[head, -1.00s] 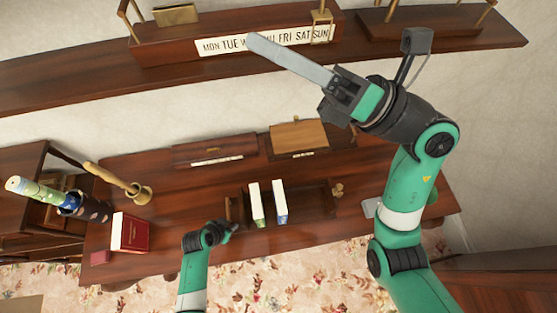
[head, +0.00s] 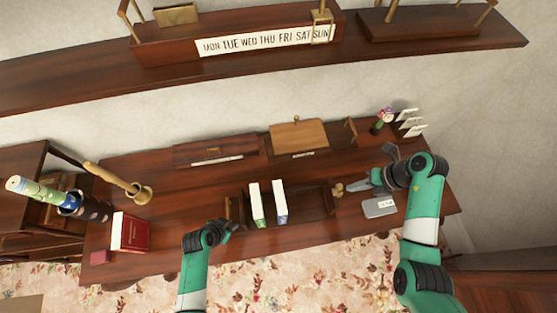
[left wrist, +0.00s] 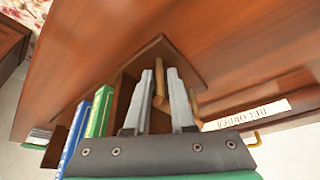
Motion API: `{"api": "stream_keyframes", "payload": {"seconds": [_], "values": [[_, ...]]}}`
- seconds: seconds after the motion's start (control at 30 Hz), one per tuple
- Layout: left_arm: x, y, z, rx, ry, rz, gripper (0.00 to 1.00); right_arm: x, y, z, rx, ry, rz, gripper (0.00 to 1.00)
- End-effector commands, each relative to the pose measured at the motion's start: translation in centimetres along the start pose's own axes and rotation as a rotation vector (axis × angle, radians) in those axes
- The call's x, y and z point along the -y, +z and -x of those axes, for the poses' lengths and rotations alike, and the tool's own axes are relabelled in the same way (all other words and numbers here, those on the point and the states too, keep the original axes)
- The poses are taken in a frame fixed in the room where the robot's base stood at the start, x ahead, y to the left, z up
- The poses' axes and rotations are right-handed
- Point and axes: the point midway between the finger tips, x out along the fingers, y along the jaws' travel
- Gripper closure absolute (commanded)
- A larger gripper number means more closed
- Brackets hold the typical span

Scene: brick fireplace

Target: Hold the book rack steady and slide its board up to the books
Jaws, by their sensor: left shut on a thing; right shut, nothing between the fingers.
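The dark wooden book rack (head: 308,207) lies on the desk with two books upright in its left part, a white one (head: 256,204) and a white-and-blue one (head: 280,201). A brass-coloured knob (head: 338,189) is at its right end. My left gripper (head: 234,228) is at the rack's left end, shut on a wooden part of it; the left wrist view shows that part between the fingers (left wrist: 160,98). Blue (left wrist: 75,138) and green (left wrist: 100,112) book spines stand beside it there. My right gripper (head: 352,186) is shut and empty, its tips just right of the knob. The sliding board is hard to make out.
A grey labelled box (head: 379,207) lies below my right gripper. A figurine (head: 383,118) and card holder (head: 410,124) stand behind it. Wooden boxes (head: 298,134) line the back. A shelf (head: 100,88) hangs above.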

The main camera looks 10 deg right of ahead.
Motion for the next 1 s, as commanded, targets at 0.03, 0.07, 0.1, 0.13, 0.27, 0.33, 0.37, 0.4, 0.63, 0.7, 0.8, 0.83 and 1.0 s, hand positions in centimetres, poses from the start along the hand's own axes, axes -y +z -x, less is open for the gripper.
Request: {"api": "stream_keyframes", "payload": {"seconds": [0.03, 0.07, 0.1, 0.13, 0.27, 0.33, 0.37, 0.4, 0.63, 0.7, 0.8, 0.83, 1.0], "values": [[0.0, 0.1, 0.0, 0.002, 0.000, -0.001, 1.00, 1.6, -0.8, -0.4, -0.015, 0.001, -0.041, 1.00], [0.0, 0.1, 0.0, 0.002, 0.000, -0.001, 1.00, 2.3, -1.1, -0.5, -0.018, 0.003, -0.061, 1.00], [0.0, 0.1, 0.0, 0.002, 0.000, -0.001, 1.00, 3.1, -1.3, -0.4, -0.016, 0.003, -0.082, 1.00], [0.0, 0.1, 0.0, 0.002, 0.000, -0.001, 1.00, 3.6, -1.4, -0.3, -0.013, 0.004, -0.094, 1.00], [0.0, 0.1, 0.0, 0.002, 0.000, -0.001, 1.00, 4.5, -1.5, 0.0, -0.004, 0.005, -0.116, 1.00], [0.0, 0.1, 0.0, 0.002, 0.000, -0.001, 1.00, 4.5, -1.4, 0.0, -0.003, 0.005, -0.116, 1.00], [0.0, 0.1, 0.0, 0.002, 0.000, 0.000, 1.00, 4.5, -1.4, -0.1, -0.004, 0.005, -0.116, 1.00], [0.0, 0.1, 0.0, 0.002, 0.000, -0.001, 1.00, 4.4, -1.4, -0.2, -0.004, 0.005, -0.115, 1.00], [0.0, 0.1, 0.0, 0.002, 0.000, 0.000, 1.00, 4.3, -1.5, -2.6, -0.007, 0.006, -0.115, 1.00], [0.0, 0.1, 0.0, 0.001, 0.000, -0.001, 1.00, 4.3, -1.5, -3.8, -0.007, 0.007, -0.115, 1.00], [0.0, 0.1, 0.0, 0.001, 0.000, -0.001, 1.00, 4.3, -1.5, -5.4, -0.007, 0.006, -0.114, 1.00], [0.0, 0.1, 0.0, 0.001, 0.000, -0.001, 1.00, 4.3, -1.5, -5.9, -0.006, 0.006, -0.114, 1.00], [0.0, 0.1, 0.0, 0.001, 0.000, -0.001, 1.00, 4.3, -1.4, -8.0, -0.004, 0.006, -0.113, 1.00]]}}
